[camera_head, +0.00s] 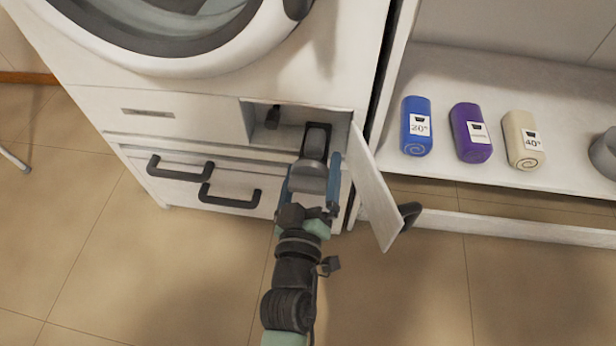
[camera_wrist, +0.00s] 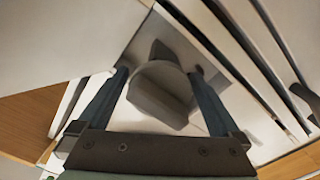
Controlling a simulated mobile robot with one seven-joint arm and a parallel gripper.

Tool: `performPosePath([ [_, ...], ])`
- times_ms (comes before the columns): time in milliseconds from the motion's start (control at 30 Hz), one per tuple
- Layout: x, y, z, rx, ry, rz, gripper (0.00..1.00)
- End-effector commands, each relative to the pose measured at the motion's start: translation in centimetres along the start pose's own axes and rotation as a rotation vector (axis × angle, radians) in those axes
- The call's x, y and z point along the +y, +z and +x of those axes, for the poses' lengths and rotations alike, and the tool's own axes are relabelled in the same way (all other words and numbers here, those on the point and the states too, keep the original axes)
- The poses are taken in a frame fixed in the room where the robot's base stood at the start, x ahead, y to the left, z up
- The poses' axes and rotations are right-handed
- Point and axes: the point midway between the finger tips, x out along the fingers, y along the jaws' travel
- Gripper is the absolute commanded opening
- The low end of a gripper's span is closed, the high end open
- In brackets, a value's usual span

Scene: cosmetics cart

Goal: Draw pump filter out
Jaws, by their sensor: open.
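The grey pump filter (camera_head: 309,178) has a rounded front part and a darker part behind it at the open compartment (camera_head: 345,122) low on the washing machine. In the head view its front part stands forward of the opening; how far the rest reaches inside is hidden. My gripper (camera_head: 312,170) is open with its blue fingers on either side of the filter. In the wrist view the filter (camera_wrist: 160,92) sits between the two fingers (camera_wrist: 160,72), with a gap visible beside it; contact cannot be told.
The compartment's white door (camera_head: 376,190) stands open just right of my gripper. Two dark drawer handles (camera_head: 230,195) are at the lower left. The tiled floor in front is clear.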

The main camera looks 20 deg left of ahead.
Motion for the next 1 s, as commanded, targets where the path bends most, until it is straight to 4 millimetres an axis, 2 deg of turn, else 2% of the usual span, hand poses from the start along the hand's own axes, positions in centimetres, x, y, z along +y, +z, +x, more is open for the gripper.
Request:
performPosePath([
  [167,0.1,0.0,-2.1,-0.005,0.0,0.001,1.0],
  [500,0.1,-0.1,-8.4,-0.007,0.0,0.002,1.0],
  [700,0.1,-0.1,-11.3,-0.005,0.0,0.001,1.0],
  [1000,0.1,0.0,-12.7,-0.001,0.001,-0.001,1.0],
])
